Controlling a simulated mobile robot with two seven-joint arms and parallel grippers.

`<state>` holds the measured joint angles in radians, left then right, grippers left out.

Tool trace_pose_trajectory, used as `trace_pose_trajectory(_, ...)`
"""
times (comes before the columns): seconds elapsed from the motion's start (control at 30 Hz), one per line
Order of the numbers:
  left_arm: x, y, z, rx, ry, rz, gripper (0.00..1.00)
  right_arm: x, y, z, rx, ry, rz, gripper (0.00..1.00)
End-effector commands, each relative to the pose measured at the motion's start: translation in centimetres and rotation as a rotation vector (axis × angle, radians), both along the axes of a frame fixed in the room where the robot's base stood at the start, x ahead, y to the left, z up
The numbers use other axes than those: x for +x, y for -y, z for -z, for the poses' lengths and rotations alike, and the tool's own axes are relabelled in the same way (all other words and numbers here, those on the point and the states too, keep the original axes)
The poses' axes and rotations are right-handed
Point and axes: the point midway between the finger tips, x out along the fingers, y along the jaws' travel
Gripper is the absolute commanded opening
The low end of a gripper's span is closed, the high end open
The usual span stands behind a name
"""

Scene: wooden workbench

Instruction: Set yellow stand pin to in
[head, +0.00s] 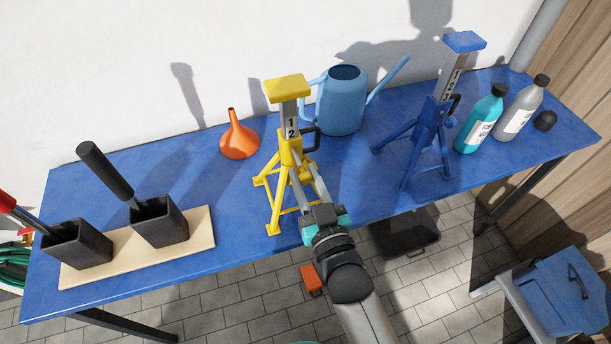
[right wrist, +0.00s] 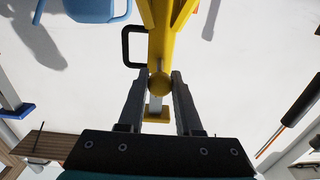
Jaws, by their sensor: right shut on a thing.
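The yellow stand (head: 290,150) stands upright on the blue table, its post showing the marks 1 and 2 below a flat yellow top (head: 287,88). A black loop handle (head: 310,139) sticks out from its right side; the handle also shows in the right wrist view (right wrist: 126,46). My right gripper (head: 307,174) reaches in at the stand's front. In the right wrist view its fingers are closed around the round yellow pin end (right wrist: 159,84). How deep the pin sits is hidden. My left gripper is not in view.
A blue stand (head: 432,125) and two bottles (head: 481,120) are on the right. A blue watering can (head: 342,103) and an orange funnel (head: 238,138) stand behind. Black holders (head: 160,225) sit on a board at left. The table's front edge (head: 240,258) is close.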

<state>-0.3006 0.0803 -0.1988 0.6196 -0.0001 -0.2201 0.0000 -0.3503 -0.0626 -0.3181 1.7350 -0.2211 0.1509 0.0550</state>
Motion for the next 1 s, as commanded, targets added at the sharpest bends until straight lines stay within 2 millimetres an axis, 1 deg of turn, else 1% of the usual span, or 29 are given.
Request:
trace_pose_trajectory(0.83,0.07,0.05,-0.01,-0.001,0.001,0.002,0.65,0.01,0.00,-0.01,0.000,0.000,0.000,0.00)
trace_pose_trajectory(1.0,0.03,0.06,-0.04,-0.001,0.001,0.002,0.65,0.68,-0.21,-0.10,0.001,0.003,0.000,0.00)
